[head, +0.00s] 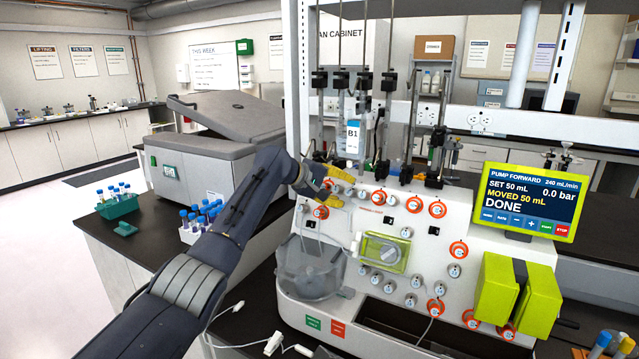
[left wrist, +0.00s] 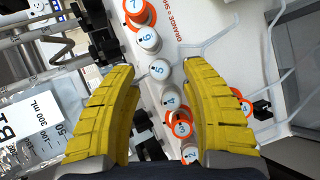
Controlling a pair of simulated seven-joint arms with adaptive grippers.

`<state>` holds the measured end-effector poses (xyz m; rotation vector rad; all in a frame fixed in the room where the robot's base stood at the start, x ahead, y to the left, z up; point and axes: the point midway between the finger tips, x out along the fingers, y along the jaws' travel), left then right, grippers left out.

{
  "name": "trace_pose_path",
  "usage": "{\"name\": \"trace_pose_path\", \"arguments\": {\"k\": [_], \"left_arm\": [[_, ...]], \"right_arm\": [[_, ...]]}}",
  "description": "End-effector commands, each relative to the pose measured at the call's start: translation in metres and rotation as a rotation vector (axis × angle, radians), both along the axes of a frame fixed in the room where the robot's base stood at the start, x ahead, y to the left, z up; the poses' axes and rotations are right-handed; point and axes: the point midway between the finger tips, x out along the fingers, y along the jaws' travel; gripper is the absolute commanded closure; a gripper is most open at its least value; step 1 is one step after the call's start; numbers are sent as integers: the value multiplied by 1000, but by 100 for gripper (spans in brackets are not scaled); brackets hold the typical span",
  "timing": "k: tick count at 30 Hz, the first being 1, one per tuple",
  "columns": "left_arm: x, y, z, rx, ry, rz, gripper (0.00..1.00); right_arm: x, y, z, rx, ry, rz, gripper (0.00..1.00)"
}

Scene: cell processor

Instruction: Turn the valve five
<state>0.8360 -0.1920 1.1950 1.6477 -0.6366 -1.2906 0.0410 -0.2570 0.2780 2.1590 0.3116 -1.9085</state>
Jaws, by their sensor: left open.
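Valve five (left wrist: 159,68) is a white round knob with a blue 5, in a row of numbered knobs on the white machine panel. In the left wrist view it lies between the two yellow fingers of my left gripper (left wrist: 157,72), which are open with a gap on each side of the knob. In the head view my left gripper (head: 346,186) reaches to the left end of the upper knob row, and its fingers partly cover that area. I cannot read the knob numbers there. My right gripper is in neither view.
Valve six (left wrist: 148,38) and valve four (left wrist: 169,100) sit close on either side. Tubes cross the panel. A hanging bag (head: 353,138) labelled B1 is just above my gripper. The screen (head: 530,200) reads DONE. A clear vessel (head: 309,268) stands below.

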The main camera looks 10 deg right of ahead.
Motion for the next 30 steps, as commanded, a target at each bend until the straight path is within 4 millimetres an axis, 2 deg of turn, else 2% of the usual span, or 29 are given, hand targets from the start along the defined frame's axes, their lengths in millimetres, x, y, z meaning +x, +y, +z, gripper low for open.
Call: {"name": "trace_pose_path", "arguments": {"k": [9,18,30], "left_arm": [[-13,38,21,0,-4,0,54],[-25,65,36,2,-1,-1,54],[-29,73,41,1,0,-1,54]], "right_arm": [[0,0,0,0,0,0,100],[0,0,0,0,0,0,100],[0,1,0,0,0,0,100]]}}
